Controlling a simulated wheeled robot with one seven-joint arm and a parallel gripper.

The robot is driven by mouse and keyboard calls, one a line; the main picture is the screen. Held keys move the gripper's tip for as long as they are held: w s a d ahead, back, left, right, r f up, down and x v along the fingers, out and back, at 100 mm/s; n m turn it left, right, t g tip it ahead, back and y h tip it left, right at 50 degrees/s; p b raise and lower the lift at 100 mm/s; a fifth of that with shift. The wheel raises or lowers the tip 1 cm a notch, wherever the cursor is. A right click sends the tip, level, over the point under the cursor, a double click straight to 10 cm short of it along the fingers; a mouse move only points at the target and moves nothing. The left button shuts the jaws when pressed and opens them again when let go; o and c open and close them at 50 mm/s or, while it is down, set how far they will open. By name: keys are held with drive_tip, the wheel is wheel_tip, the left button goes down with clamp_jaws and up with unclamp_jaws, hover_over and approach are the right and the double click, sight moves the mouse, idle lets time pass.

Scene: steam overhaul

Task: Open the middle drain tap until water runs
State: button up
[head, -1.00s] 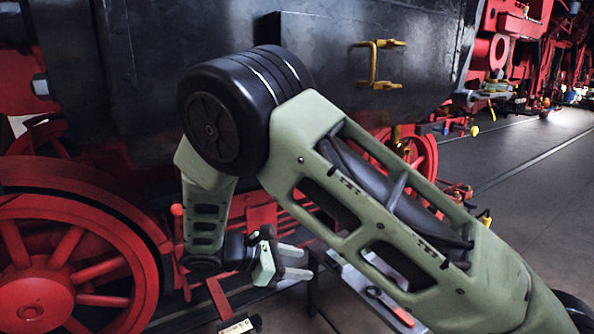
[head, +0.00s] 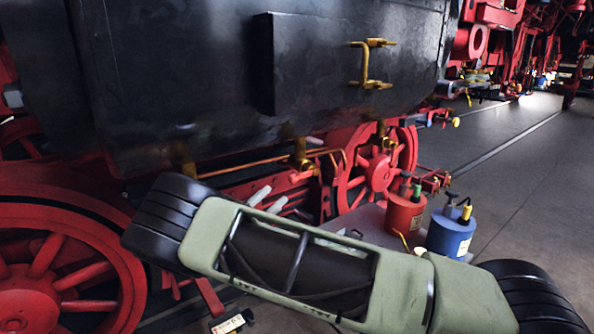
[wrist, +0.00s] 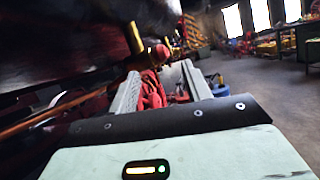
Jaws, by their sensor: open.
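Three brass drain taps hang under the black tank in the head view. The middle tap (head: 302,156) is between the left tap (head: 182,160) and the right tap (head: 382,138). No running water shows at it. My gripper (head: 268,197) is below and left of the middle tap, partly hidden behind my arm, its pale fingers apart and empty. In the wrist view my gripper (wrist: 163,86) is open, with brass fittings (wrist: 160,51) above and beyond the fingertips. I cannot tell which tap these belong to.
A grey surface below carries a red can (head: 405,210) and a blue can (head: 450,232). A copper pipe and red wheels (head: 40,265) lie under the tank (head: 200,80). A yellow handle (head: 372,63) is on the tank side. Open floor lies to the right.

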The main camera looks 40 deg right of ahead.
sight(297, 175)
drive_tip(key=p+x, duration=0.3)
drive_tip(key=x, duration=0.7)
drive_tip(key=shift+d+r, duration=0.1)
drive_tip(key=shift+d, duration=0.25)
clamp_jaws()
